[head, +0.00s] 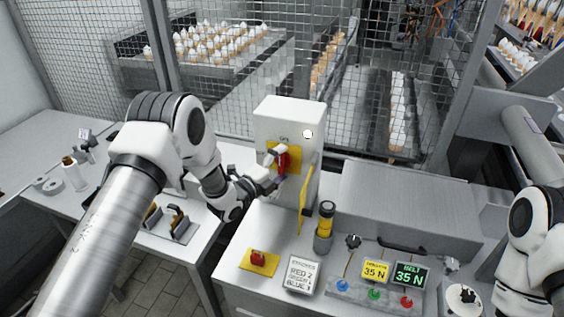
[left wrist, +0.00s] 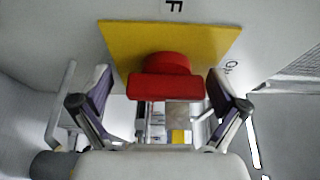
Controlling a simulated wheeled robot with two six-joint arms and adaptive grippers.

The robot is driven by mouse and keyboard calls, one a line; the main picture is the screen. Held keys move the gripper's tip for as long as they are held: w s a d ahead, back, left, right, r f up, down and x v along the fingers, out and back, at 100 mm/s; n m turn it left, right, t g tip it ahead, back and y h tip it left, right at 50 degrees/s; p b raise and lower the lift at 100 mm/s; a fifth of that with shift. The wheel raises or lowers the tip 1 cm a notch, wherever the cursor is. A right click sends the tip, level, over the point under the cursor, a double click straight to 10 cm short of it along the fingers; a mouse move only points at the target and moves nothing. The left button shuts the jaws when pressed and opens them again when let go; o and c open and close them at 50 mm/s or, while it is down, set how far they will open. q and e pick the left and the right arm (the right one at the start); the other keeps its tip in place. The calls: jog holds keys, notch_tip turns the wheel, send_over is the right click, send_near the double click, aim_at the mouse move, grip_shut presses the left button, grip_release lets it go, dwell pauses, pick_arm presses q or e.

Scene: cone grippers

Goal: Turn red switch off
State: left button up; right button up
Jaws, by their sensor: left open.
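The red switch (head: 284,160) is a rotary knob on a yellow plate on the front of a white box (head: 290,118). In the left wrist view the red switch (left wrist: 166,78) shows its bar lying across the picture, in front of the yellow plate (left wrist: 125,42). My left gripper (head: 274,170) is at the switch, with its fingers apart. In the left wrist view the open fingers (left wrist: 166,92) stand on either side of the red bar, with small gaps at both ends. My right gripper is not visible; only part of that arm shows at the right edge.
A yellow flap (head: 304,203) sticks out at the box's right side. A mesh fence (head: 240,60) rises behind.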

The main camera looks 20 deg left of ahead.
pick_arm(q)
jog(key=shift+s+r, duration=0.15)
jog(key=shift+s, duration=0.1)
jog(key=shift+s+a+r, duration=0.1)
jog(key=shift+s+r, duration=0.1)
jog(key=shift+s, duration=0.05)
jog(key=c, duration=1)
jog(key=shift+c, duration=0.8)
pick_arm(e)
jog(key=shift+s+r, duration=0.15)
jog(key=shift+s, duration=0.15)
pick_arm(q)
jog(key=shift+w, duration=0.1)
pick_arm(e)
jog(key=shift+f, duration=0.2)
